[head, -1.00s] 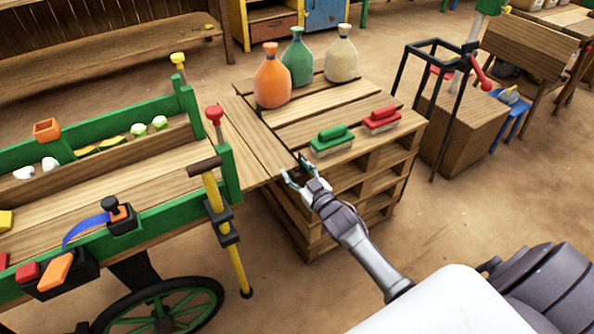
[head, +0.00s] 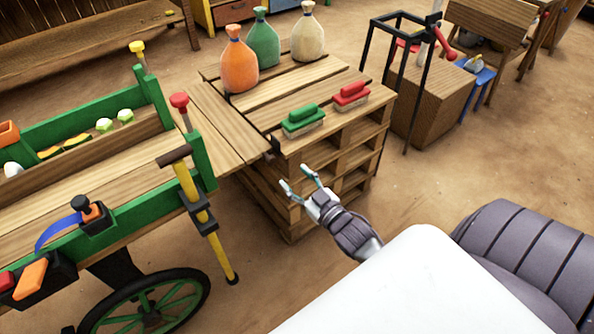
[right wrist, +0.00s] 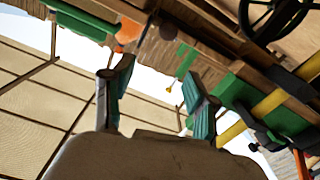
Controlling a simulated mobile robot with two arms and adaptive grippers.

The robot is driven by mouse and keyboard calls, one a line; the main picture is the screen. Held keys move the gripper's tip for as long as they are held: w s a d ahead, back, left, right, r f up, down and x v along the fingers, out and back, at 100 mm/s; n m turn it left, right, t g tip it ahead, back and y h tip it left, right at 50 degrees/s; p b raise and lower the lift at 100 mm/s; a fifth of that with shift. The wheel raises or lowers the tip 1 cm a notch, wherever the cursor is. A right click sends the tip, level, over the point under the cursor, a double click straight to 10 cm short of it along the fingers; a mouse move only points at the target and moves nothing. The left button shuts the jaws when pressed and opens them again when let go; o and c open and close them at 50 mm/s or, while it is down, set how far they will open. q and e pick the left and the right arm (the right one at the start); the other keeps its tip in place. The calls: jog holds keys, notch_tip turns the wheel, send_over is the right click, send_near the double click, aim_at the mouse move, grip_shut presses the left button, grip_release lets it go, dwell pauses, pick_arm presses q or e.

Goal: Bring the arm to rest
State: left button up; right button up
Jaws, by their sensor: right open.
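My right gripper (head: 300,182) shows in the head view in front of the pallet stack's near side. It is open with nothing between its fingers and stands apart from the stack. In the right wrist view its two fingers (right wrist: 155,98) are spread, with the green cart behind them. My right forearm runs from the gripper down to the right, partly hidden by my white body part. My left gripper is not in view.
The pallet stack (head: 335,150) bears a green brush (head: 303,120), a red brush (head: 351,96) and three sacks (head: 262,40). The green cart (head: 145,195) with a yellow crutch-like pole (head: 196,200) stands at left. Bare ground (head: 420,190) lies to the right.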

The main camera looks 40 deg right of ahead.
dwell(0.4)
